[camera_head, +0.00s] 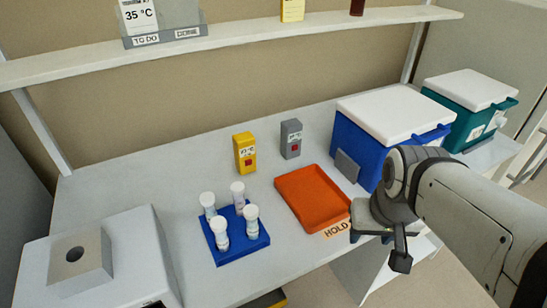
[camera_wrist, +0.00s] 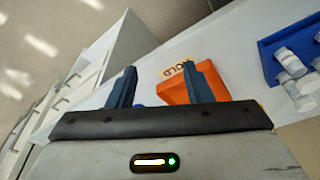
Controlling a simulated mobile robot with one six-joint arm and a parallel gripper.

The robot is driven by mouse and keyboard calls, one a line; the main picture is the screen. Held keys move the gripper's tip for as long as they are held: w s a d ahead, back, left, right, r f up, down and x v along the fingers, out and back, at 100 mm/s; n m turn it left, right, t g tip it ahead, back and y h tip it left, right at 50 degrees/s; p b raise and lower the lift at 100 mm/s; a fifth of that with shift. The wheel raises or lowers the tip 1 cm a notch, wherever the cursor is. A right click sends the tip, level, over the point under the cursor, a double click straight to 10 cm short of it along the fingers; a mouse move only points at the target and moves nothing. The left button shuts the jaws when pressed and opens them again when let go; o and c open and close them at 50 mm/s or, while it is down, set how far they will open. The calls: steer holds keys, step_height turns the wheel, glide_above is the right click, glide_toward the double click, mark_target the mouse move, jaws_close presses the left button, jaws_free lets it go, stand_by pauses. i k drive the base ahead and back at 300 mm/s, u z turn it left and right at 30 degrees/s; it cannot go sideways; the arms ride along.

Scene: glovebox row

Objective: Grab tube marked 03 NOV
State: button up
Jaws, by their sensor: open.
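Several white-capped tubes (camera_head: 251,221) stand in a blue rack (camera_head: 221,256) on the bench in the head view. Their labels are too small to read, so I cannot tell which is marked 03 NOV. The rack (camera_wrist: 270,48) and some tubes (camera_wrist: 290,62) also show at the right edge of the wrist view. My gripper (camera_wrist: 168,70) is open with nothing between its fingers. In the head view it is by the bench's front edge, right of the orange tray and well apart from the rack.
An orange tray (camera_head: 303,197) with a HOLD label (camera_head: 336,228) lies between rack and gripper. Yellow (camera_head: 245,153) and grey (camera_head: 291,139) boxes stand behind. A blue cooler (camera_head: 365,145) and teal cooler (camera_head: 460,112) stand right, a white device (camera_head: 125,250) left. A shelf (camera_head: 240,38) runs above.

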mark_target(251, 211)
steer(key=u, duration=0.95)
steer(key=k, duration=0.35)
steer(key=u, duration=0.05)
steer(key=i, duration=0.35)
steer(key=u, duration=0.05)
